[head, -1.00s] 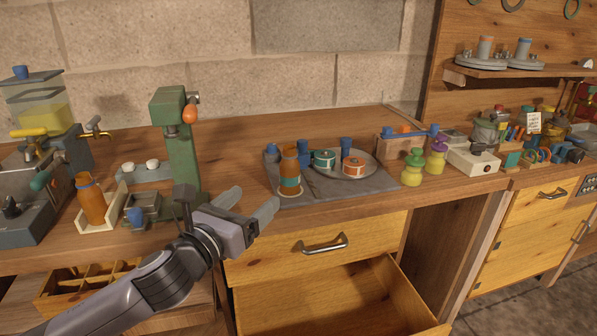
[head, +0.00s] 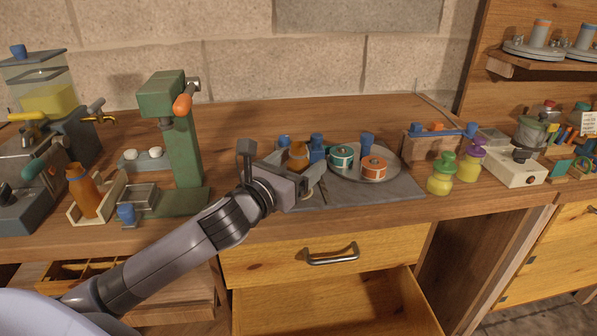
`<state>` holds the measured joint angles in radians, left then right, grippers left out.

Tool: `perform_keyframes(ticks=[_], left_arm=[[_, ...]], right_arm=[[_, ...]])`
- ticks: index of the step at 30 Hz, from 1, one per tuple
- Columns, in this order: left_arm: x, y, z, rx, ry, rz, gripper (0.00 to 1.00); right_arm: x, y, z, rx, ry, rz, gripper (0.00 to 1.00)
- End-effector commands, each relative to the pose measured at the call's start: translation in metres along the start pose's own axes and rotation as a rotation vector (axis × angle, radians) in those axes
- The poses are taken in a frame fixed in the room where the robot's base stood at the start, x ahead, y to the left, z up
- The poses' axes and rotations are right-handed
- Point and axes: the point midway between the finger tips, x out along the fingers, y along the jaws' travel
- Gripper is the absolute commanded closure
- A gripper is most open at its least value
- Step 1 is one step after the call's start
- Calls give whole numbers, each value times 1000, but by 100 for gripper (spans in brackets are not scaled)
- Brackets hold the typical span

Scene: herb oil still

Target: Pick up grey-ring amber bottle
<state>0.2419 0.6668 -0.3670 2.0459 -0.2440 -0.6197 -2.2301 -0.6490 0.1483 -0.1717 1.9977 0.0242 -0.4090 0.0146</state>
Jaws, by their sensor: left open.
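Two amber bottles are in view. One amber bottle (head: 86,192) stands in a pale wooden cradle at the left; I cannot make out a grey ring on it. The other amber bottle (head: 298,153) stands on the grey mat at the centre; only its upper part shows, and its ring is hidden behind my gripper. My left gripper (head: 314,184) is open, at the mat's left front edge, in front of the central bottle. Whether its fingers are around or beside that bottle cannot be told. My right gripper is not in view.
The grey mat (head: 390,188) also holds a round tray (head: 391,166) with teal and orange tins and blue-topped items. A green press (head: 183,150) stands left of my gripper. Yellow jars (head: 441,178) stand right of the mat. An open drawer (head: 330,305) juts out below.

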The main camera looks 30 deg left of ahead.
Motion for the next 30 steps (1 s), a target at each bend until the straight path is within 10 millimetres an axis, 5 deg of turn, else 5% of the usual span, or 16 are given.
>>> perform_keyframes(ticks=[6, 14, 19, 30], left_arm=[[19, 0, 0, 0, 0, 0, 24], [20, 0, 0, 0, 1, -1, 24], [20, 0, 0, 0, 1, 0, 79], [20, 0, 4, 1, -1, -1, 81]], right_arm=[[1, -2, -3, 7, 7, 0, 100], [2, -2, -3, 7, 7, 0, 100], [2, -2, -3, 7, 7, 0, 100], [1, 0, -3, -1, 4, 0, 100]])
